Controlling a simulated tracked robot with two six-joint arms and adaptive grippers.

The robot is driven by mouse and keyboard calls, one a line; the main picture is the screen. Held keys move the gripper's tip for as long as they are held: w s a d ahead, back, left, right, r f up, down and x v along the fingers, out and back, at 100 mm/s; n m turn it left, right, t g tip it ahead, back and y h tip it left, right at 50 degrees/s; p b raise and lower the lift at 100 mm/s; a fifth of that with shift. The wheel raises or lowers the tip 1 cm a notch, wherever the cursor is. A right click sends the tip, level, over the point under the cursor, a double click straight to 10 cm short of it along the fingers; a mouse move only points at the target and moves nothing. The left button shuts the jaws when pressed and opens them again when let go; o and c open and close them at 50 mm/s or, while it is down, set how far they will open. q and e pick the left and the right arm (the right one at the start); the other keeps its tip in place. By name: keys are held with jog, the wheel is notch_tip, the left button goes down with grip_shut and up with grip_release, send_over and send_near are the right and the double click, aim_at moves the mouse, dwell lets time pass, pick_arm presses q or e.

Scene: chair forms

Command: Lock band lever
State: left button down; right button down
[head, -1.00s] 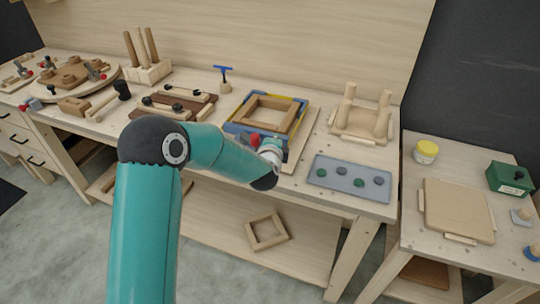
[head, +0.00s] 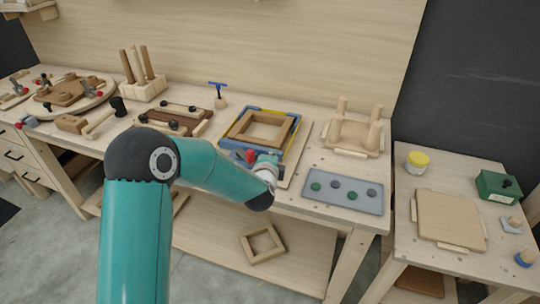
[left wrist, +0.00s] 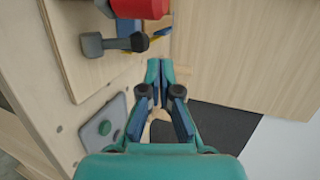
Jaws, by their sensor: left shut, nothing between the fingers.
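A square wooden frame (head: 285,135) sits inside a blue and yellow band on a board on the workbench. A red lever handle (head: 250,156) is at the band's front side; in the left wrist view a red part (left wrist: 140,8) shows at the top edge, with a dark grey rod-like part (left wrist: 108,43) below it. My left gripper (head: 268,160) is beside the red handle, at the front of the band, partly hidden by my own wrist. In the left wrist view its fingers (left wrist: 160,68) are closed together and empty, apart from the grey part. My right gripper is not in view.
A grey tray with several round knobs (head: 343,207) lies right of the board. An upturned chair form (head: 353,136) stands behind it. A clamp with a blue handle (head: 219,93) stands behind the frame. A side table with a yellow jar (head: 417,162) is at right.

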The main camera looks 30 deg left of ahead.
pick_arm(q)
jog(key=s+d+r+b, duration=0.1)
jog(key=s+d+r, duration=0.1)
jog(key=s+r, duration=0.4)
jog(key=shift+s+d, duration=0.4)
jog(key=shift+s, duration=0.2)
jog(key=shift+a, duration=0.15)
jog(key=s+d+f+n+g+h, duration=0.15)
jog(key=s+f, duration=0.25)
jog(key=f, duration=0.6)
jog(key=s+d+f+g+h, duration=0.1)
jog(key=s+d+f+g, duration=0.2)
jog(key=f, duration=0.6)
jog(key=s+d+f+g+h, duration=0.2)
jog(key=s+f, duration=0.2)
jog(key=f, duration=0.6)
jog(key=s+d+f+n+g+h, duration=0.2)
jog(key=s+d+f+n+g, duration=0.1)
jog(key=s+n, duration=0.4)
jog(key=s+d+f+n+g+h, duration=0.2)
jog(key=s+d+f+n+g, duration=0.1)
jog(key=s+d+n, duration=0.3)
jog(key=s+n, duration=0.2)
jog(key=s, duration=0.1)
jog(key=shift+d, duration=0.3)
jog(key=shift+f+n, duration=0.1)
jog(key=shift+n, duration=0.15)
